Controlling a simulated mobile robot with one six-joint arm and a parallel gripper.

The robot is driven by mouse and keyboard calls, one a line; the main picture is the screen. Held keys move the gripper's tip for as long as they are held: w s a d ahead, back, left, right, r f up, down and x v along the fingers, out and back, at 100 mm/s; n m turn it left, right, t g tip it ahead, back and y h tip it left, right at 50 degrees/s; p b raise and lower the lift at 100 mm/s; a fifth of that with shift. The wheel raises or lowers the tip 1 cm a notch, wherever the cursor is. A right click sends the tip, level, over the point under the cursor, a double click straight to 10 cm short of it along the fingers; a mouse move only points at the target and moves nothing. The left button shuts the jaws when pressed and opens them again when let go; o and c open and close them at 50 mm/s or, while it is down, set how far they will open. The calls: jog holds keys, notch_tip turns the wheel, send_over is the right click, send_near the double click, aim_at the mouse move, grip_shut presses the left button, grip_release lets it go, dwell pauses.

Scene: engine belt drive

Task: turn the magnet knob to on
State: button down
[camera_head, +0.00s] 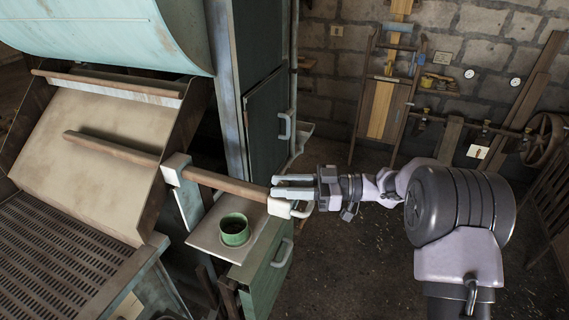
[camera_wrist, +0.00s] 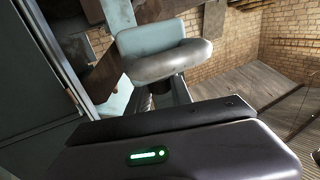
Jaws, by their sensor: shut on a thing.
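My gripper (camera_head: 291,187) reaches in from the right, with its fingers pointing left at the right end of a brown wooden bar (camera_head: 225,183). A pale end piece (camera_head: 279,208) sits at that end of the bar. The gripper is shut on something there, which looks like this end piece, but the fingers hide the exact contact. The wrist view shows a pale blue block with a rounded grey edge (camera_wrist: 168,60) just ahead of my gripper's dark body. I cannot make out a marked magnet knob or an on label in either view.
A green cup (camera_head: 234,229) with dark contents stands on a pale shelf (camera_head: 205,241) below the bar. A pale bracket (camera_head: 176,168) carries the bar. A green cabinet (camera_head: 268,125) with handles stands behind. The floor to the right is open.

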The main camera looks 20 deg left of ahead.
jog(key=n+g+p, duration=0.1)
jog(key=p, duration=0.1)
jog(key=n+g+h+p, duration=0.1)
jog(key=g, duration=0.1)
jog(key=shift+r+h+p, duration=0.25)
jog(key=shift+h+p, duration=0.05)
jog(key=shift+p, duration=0.1)
jog(key=shift+f+n+g+h+p, duration=0.2)
jog(key=shift+n+g+h+p, duration=0.95)
jog(key=shift+g, duration=0.55)
jog(key=shift+n, duration=0.35)
jog(key=c, duration=1.1)
grip_release()
jog(key=shift+c, duration=0.2)
